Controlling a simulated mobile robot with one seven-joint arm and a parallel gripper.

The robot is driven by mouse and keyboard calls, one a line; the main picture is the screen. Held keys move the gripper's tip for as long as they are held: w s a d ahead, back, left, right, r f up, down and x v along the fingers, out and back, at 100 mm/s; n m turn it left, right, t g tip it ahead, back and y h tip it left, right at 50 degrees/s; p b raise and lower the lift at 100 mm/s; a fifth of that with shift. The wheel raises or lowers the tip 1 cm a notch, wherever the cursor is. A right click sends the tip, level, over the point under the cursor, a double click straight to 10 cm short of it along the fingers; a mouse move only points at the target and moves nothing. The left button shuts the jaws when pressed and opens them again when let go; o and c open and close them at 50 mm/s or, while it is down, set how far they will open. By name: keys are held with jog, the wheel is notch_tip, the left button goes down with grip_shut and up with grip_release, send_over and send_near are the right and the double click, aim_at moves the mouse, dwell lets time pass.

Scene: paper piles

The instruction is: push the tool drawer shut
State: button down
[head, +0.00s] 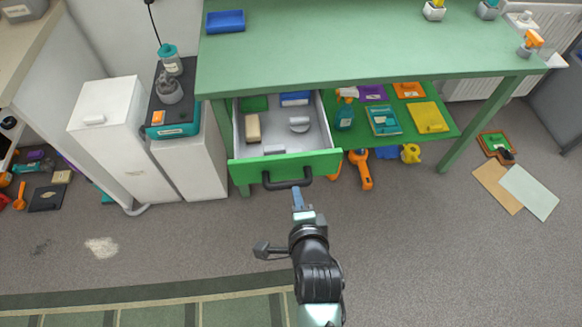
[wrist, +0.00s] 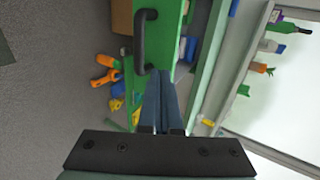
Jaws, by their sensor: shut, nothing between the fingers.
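The tool drawer (head: 326,163) is pulled out from under the left part of the green table. It has a green front, a grey inside and a dark handle (head: 287,179). Inside lie a tan block, a blue item, a green item and grey pieces. My gripper (head: 297,192) is shut and empty, just in front of the drawer front, by the right part of the handle. In the wrist view the shut fingers (wrist: 165,75) reach toward the green drawer front (wrist: 170,20), beside the handle (wrist: 140,40). I cannot tell whether the fingertips touch the front.
The green table (head: 350,50) stands over the drawer, with a lower shelf (head: 450,126) at right holding folders and a spray bottle (head: 346,108). An orange tool (head: 361,168) lies below the shelf. White cabinets (head: 115,140) stand at left. The floor in front is mostly clear.

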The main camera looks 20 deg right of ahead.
jog(key=b, duration=0.2)
send_near(289, 160)
jog(key=x, duration=0.5)
jog(key=shift+f, duration=0.45)
jog(key=shift+w+d, duration=0.2)
jog(key=shift+w, duration=0.4)
